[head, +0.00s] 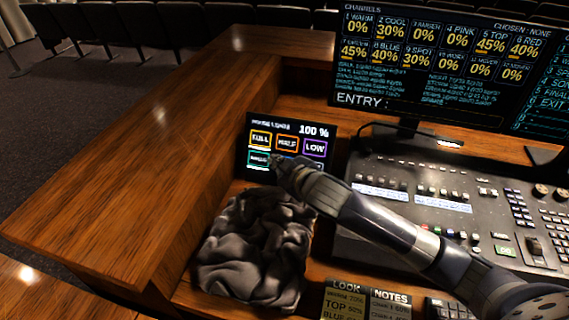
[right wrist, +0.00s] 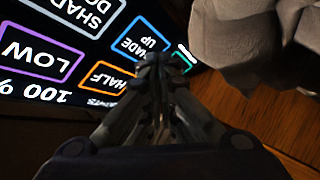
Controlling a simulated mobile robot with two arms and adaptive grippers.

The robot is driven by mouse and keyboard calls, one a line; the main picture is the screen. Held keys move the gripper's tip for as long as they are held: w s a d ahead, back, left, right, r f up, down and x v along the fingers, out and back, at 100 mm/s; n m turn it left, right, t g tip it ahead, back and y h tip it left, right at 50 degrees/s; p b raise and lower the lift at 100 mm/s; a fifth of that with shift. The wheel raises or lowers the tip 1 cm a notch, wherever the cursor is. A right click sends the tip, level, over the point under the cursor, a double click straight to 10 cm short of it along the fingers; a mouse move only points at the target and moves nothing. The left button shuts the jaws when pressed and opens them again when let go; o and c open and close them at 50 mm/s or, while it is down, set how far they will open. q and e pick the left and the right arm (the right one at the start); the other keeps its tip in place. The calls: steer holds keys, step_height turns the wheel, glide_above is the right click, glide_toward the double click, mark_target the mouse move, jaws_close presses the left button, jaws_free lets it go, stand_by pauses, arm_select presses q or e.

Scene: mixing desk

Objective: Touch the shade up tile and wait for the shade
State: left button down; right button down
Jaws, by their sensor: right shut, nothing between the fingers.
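A dark touch panel (head: 318,130) stands upright on the desk, headed by house lights text and "100 %". Its upper row has a yellow FULL tile (head: 260,139), an orange HALF tile (head: 287,143) and a purple LOW tile (head: 315,148). The blue-edged shade up tile (right wrist: 140,40) shows upside down in the right wrist view; in the head view my right gripper (head: 280,167) mostly covers it. The right gripper is shut and empty, its fingertips (right wrist: 153,60) overlapping the tile's edge. I cannot tell whether they touch the glass. My left gripper is not in view.
A crumpled grey cloth (head: 257,250) lies just in front of the panel, below my right gripper. A mixing console (head: 440,210) stands to the right, under a large monitor (head: 440,60). The wooden ledge (head: 150,150) at left is clear.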

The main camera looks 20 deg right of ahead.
steer(key=shift+w, duration=0.1)
stand_by(0.6)
steer(key=shift+w+d+f, duration=0.2)
steer(key=shift+w+f, duration=0.05)
